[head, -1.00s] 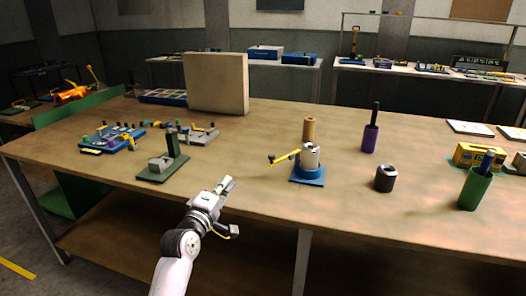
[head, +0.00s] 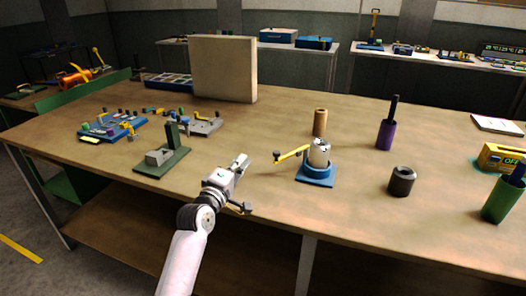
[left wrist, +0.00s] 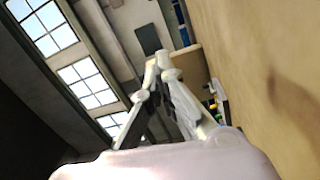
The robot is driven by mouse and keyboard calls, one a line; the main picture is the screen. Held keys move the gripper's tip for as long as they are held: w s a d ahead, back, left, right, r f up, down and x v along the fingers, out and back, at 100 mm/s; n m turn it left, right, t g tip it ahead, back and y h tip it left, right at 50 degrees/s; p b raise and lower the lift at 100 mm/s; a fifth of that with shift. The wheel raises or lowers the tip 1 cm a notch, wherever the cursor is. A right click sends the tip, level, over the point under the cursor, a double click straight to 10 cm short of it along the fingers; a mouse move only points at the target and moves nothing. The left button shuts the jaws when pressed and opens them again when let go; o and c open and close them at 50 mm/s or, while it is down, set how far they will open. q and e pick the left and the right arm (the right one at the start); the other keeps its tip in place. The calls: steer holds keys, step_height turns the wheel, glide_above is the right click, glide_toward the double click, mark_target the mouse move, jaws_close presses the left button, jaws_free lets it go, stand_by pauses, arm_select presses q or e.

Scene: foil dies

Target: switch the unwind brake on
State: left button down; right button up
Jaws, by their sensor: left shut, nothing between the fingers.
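A yellow box (head: 503,158) with a dark panel reading OFF stands at the right edge of the table, partly cut off by the frame and partly behind a green cylinder. I take it for the unwind brake's switch, but no label confirms this. My left gripper (head: 243,161) is shut and empty above the table's front middle, far to the left of the yellow box. Its closed fingers (left wrist: 161,64) also show in the left wrist view, with nothing between them. My right gripper is in neither view.
A blue-based device (head: 315,174) with a yellow lever stands just right of my left gripper. A green stand (head: 162,164) is on its left. A dark ring (head: 401,182), a purple holder (head: 385,136) and the green cylinder (head: 502,202) stand toward the right.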

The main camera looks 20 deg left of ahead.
arm_select(q)
steer(key=w, duration=0.9)
steer(key=d, duration=0.2)
steer(key=s+d+p, duration=0.1)
steer(key=d, duration=0.1)
steer(key=shift+s+d+f, duration=0.1)
steer(key=shift+s, duration=0.1)
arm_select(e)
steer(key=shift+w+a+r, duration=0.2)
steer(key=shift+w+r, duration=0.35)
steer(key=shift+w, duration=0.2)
